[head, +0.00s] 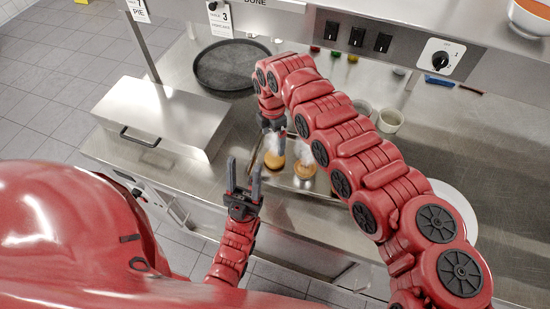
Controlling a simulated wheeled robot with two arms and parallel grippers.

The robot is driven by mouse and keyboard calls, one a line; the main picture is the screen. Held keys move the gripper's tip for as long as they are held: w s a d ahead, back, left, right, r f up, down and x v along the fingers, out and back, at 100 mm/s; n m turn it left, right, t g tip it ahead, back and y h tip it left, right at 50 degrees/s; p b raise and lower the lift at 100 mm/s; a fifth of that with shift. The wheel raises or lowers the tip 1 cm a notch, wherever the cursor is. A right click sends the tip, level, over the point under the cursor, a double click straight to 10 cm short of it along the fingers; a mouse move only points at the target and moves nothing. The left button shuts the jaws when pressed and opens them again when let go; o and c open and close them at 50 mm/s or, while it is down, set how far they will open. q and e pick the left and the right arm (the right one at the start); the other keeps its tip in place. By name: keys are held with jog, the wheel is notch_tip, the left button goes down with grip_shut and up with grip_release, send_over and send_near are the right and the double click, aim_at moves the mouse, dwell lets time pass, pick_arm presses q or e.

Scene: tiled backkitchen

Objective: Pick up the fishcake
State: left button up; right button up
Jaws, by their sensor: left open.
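Two round golden-brown items that look like fishcakes lie on a metal tray (290,184) on the steel counter. One fishcake (274,161) is on the left, and the other fishcake (305,170) is just right of it. Pale steam blurs both. My left gripper (244,170) is open and empty, its two fingers pointing away from me, left of the tray's near side. My right arm arches over the counter, and its gripper (273,130) hangs down just behind the left fishcake. Steam and the arm partly hide that gripper, so its jaws are unclear.
A steel box with a black handle (160,116) stands left of the tray. A dark round pan (232,68) lies behind. A white cup (390,121) and a white plate (456,207) are to the right. A shelf with switches (357,37) overhangs the back.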

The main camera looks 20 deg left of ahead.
aim_at(274, 156)
notch_tip(274, 156, down, 4)
jog(key=shift+r+b, duration=0.1)
jog(key=shift+b, duration=0.35)
jog(key=shift+f, duration=0.55)
jog(key=f, duration=0.1)
jog(key=f+b, duration=0.1)
jog(key=f, duration=0.2)
jog(key=shift+d+f, duration=0.25)
jog(key=shift+f, duration=0.05)
jog(key=shift+w, duration=0.15)
jog(key=c, duration=1.2)
jog(key=shift+c, duration=0.2)
jog(key=shift+a+r, duration=0.1)
jog(key=shift+r, duration=0.1)
